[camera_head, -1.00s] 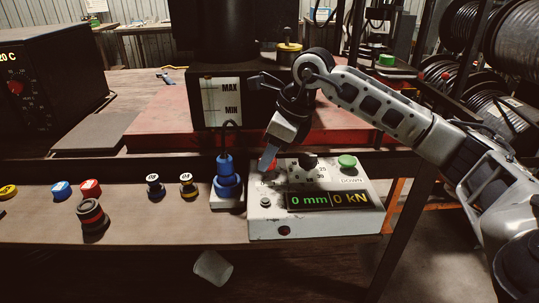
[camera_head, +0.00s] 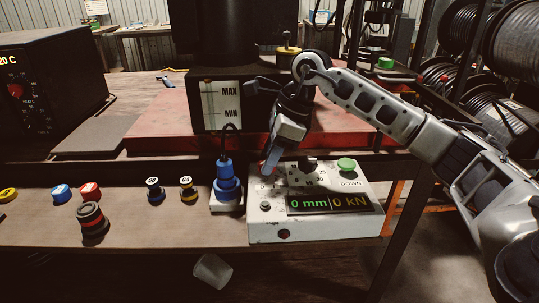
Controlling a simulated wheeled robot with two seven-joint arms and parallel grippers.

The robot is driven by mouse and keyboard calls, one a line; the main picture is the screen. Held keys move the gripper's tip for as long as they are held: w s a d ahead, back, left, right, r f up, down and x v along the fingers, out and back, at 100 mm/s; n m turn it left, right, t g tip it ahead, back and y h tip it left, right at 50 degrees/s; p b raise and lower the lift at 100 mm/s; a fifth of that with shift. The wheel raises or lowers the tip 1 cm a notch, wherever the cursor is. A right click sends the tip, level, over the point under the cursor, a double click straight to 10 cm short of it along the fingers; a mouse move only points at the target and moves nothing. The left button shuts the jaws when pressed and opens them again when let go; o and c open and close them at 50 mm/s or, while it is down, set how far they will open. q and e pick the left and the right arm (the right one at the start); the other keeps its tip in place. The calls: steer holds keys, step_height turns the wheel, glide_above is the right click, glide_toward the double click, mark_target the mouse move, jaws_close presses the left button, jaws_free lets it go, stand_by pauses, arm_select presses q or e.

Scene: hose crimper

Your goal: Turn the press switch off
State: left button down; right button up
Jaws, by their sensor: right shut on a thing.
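The press control box (camera_head: 325,229) is white, with a lit display (camera_head: 329,203) reading 0 mm and 0 kN. On its top are a green button (camera_head: 347,164) marked DOWN, a black knob (camera_head: 308,164) and, at the left back, a red control that is mostly hidden by my gripper. A small dark knob (camera_head: 265,206) sits at its left front. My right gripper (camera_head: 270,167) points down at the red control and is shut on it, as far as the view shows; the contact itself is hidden. My left gripper is out of view.
A blue plug (camera_head: 227,186) stands in a white socket just left of the box. Several small coloured dies (camera_head: 92,220) stand further left on the bench. The black press with its MAX/MIN gauge (camera_head: 221,103) rises behind. A white cup (camera_head: 212,270) is below the bench edge.

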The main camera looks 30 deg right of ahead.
steer(key=o, duration=1)
steer(key=v, duration=1.6)
